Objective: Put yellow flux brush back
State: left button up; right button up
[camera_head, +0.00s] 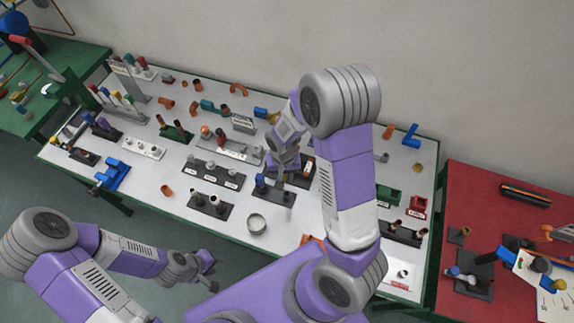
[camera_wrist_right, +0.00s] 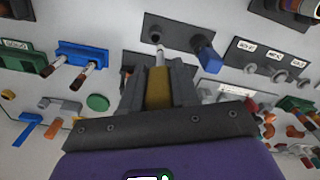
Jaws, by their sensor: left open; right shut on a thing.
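My right gripper (camera_head: 285,170) is over the middle of the white table and is shut on the yellow flux brush (camera_wrist_right: 159,88). In the right wrist view the brush's yellow handle sits between the fingers, its pale shaft pointing at a hole in a black holder plate (camera_wrist_right: 178,32). I cannot tell whether the tip is inside the hole. A blue-handled brush (camera_wrist_right: 208,58) stands in the same holder, and it shows in the head view (camera_head: 260,183). The gripper hides the yellow brush in the head view. My left gripper (camera_head: 205,268) is open and empty off the table's front edge.
A round pale tin (camera_head: 256,224) stands just in front of the holder. A labelled black rack (camera_head: 213,174) is to its left, and a blue fixture (camera_head: 112,174) lies further left. Green (camera_head: 40,112) and red (camera_head: 500,200) tables stand at the sides.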

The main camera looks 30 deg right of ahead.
jog(key=shift+s+d+r, duration=0.2)
jog(key=shift+d, duration=0.2)
jog(key=shift+f+b, duration=1.9)
jog(key=shift+f, duration=0.4)
jog(key=shift+f, duration=0.2)
jog(key=shift+f+b, duration=2.3)
jog(key=shift+f, duration=0.2)
jog(key=shift+f, duration=0.1)
jog(key=o, duration=1)
jog(key=shift+c, duration=0.2)
jog(key=shift+r, duration=0.2)
